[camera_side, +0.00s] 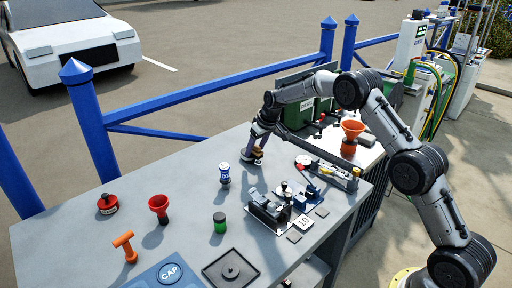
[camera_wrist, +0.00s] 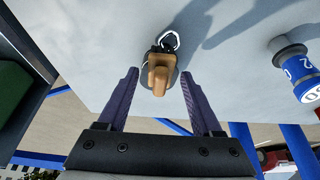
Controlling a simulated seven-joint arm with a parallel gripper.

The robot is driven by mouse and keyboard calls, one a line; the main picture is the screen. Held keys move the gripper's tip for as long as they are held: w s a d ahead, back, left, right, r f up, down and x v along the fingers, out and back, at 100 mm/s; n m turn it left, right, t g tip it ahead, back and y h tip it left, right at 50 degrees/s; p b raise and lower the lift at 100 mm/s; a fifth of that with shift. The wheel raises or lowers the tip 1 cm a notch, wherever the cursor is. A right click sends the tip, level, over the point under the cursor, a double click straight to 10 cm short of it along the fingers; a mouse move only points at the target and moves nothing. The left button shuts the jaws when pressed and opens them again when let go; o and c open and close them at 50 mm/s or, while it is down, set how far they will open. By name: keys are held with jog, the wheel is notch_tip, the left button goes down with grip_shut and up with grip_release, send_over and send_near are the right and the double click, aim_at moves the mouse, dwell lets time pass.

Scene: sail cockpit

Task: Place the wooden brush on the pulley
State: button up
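A tan wooden piece (camera_wrist: 158,76), which may be the brush, stands between my fingertips in the wrist view, with a gap on both sides. A dark part with a pale metal ring (camera_wrist: 169,41) shows against it; this may be the pulley, but I cannot tell the two apart surely or whether they touch. My gripper (camera_wrist: 160,74) is open, its purple fingers either side. In the side view my gripper (camera_side: 256,143) is low over the far edge of the grey table, with the brown piece (camera_side: 259,152) at its fingertips.
A blue-and-white can (camera_side: 224,173) stands just left of my gripper. A dark device (camera_side: 268,209) and a long tool tray (camera_side: 328,172) lie to the right. Red and orange items, a green jar (camera_side: 220,222) and a blue CAP mat (camera_side: 166,275) are nearer the front.

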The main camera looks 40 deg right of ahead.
jog(key=shift+r, duration=0.1)
jog(key=shift+r, duration=0.25)
jog(key=v, duration=1.1)
jog(key=s+a+r, duration=0.4)
jog(key=s+r, duration=0.2)
jog(key=s, duration=0.4)
jog(key=s+a+r, duration=0.3)
jog(key=s+r, duration=0.3)
jog(key=s, duration=0.4)
jog(key=s+a+f, duration=0.1)
jog(key=s+f, duration=0.1)
jog(key=s, duration=0.9)
jog(key=s+a+f+t, duration=0.1)
jog(key=s+a+f, duration=0.1)
jog(key=s, duration=1)
jog(key=shift+s+a+f, duration=0.25)
jog(key=shift+f, duration=0.55)
